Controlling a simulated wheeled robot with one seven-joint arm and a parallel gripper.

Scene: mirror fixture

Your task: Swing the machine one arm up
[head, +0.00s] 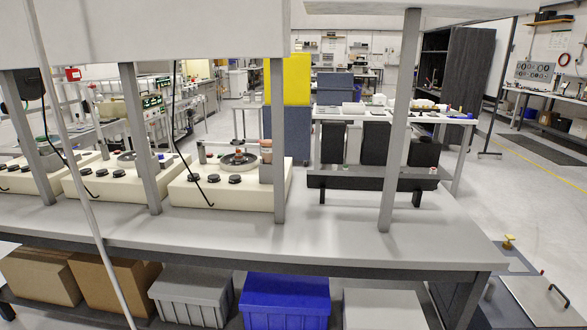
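Cream bench machines with black front knobs stand in a row on the grey bench (330,232): a left machine (22,184), a middle machine (130,190) and a right machine (250,196). The middle machine also has a round plate on top. I cannot tell which is machine one, and no swing arm is clear at this size. My gripper is not in view.
A black rail unit (370,182) sits right of the machines. Below are cardboard boxes (115,285), a grey bin (190,297) and a blue bin (285,302). Open floor (520,190) lies to the right.

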